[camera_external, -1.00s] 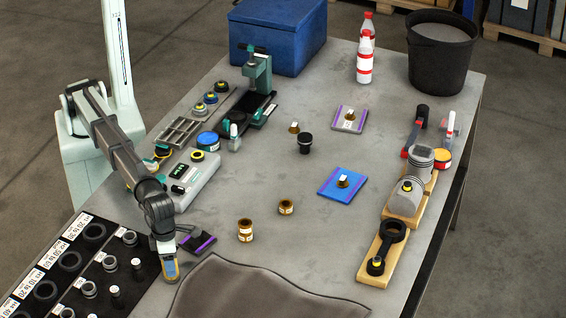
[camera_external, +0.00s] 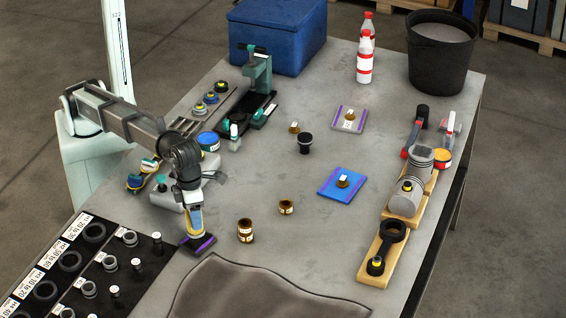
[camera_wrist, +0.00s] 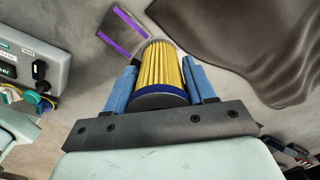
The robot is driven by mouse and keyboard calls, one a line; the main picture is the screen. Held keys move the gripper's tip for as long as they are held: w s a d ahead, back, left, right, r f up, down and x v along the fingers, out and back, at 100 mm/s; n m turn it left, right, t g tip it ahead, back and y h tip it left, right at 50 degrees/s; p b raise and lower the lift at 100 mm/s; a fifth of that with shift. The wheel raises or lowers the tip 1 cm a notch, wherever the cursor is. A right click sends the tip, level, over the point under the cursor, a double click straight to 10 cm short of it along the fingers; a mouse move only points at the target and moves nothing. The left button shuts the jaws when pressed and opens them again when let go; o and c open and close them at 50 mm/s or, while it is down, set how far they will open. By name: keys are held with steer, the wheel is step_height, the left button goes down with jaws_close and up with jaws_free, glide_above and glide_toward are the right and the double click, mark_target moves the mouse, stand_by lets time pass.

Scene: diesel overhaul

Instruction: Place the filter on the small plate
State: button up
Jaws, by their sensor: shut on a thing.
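The filter is a yellow pleated cylinder with a dark blue rim (camera_wrist: 160,72). My gripper (camera_wrist: 160,80) is shut on it, with a blue finger on each side. In the external view my gripper (camera_external: 194,214) points down, with the filter (camera_external: 195,222) between the fingers. The small plate (camera_external: 205,246) is dark with purple edges and lies on the table right below the filter, partly hidden by it. In the wrist view the small plate (camera_wrist: 122,28) lies just left of the filter's far end. The gap in height is hard to judge.
A dark cloth (camera_external: 260,292) lies in front. Two brown jars (camera_external: 245,230) stand to the right. A blue plate (camera_external: 335,188) and a grey plate (camera_external: 360,119) lie farther off. A grey control box (camera_external: 170,200) sits behind, and a parts tray (camera_external: 85,270) is at the left.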

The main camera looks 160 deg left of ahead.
steer(key=s+a, duration=0.2)
steer(key=s, duration=0.5)
steer(key=m, duration=0.2)
glide_above(198, 240)
steer(key=shift+w+f, duration=0.1)
steer(key=shift+f, duration=4.9)
steer(key=shift+f, duration=0.15)
steer(key=o, duration=1.1)
step_height(198, 240, up, 12)
